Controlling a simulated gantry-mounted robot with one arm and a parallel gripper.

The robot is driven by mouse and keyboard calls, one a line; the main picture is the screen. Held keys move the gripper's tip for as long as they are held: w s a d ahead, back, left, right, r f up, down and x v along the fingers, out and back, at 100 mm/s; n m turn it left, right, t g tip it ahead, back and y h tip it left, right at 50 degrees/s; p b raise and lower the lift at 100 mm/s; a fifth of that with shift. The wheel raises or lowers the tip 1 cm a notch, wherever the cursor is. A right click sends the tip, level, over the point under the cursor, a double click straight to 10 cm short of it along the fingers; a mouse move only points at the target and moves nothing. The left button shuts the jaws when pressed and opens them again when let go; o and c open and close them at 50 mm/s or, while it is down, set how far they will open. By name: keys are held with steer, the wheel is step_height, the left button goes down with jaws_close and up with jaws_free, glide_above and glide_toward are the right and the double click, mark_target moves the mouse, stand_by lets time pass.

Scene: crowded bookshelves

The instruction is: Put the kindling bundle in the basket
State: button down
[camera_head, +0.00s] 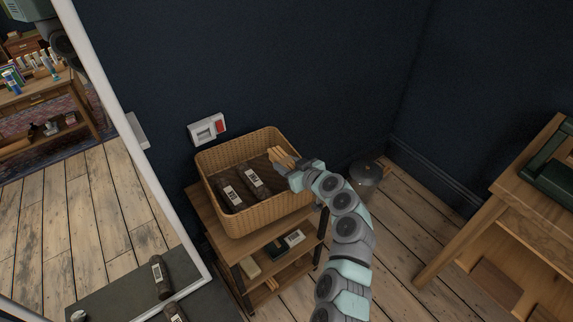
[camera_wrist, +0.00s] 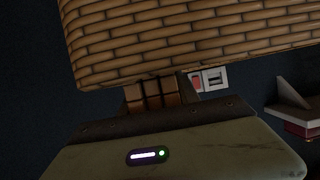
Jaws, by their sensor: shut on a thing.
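My gripper (camera_head: 290,172) is shut on the kindling bundle (camera_head: 284,157), a small bunch of pale tan sticks. The gripper and bundle are at the right rear side of the wicker basket (camera_head: 268,220); the bundle appears over or just beside the rim, and its exact height is unclear. In the wrist view the bundle (camera_wrist: 152,92) shows dark and partly hidden in front of my gripper, with the basket's woven wall (camera_wrist: 180,40) close by. Two dark wrapped logs with white labels (camera_head: 242,188) lie in the basket, leaving room on its right side.
The basket stands on a wooden shelf unit (camera_head: 265,238) with boxes on lower shelves. A red and white wall switch (camera_head: 208,129) is behind it. A metal bucket (camera_head: 366,178) stands on the floor right of the arm. A wooden table (camera_head: 500,200) is further right.

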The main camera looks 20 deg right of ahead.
steer(key=c, duration=0.9)
jaws_free()
steer(key=shift+r, duration=0.15)
steer(key=shift+d+r+p, duration=0.15)
steer(key=shift+r+p, duration=0.7)
steer(key=shift+p, duration=0.4)
steer(key=shift+s+f, duration=0.1)
steer(key=shift+s, duration=0.1)
steer(key=p+v, duration=0.1)
steer(key=v, duration=1)
steer(key=shift+s+d+f, duration=0.1)
steer(key=shift+s, duration=0.15)
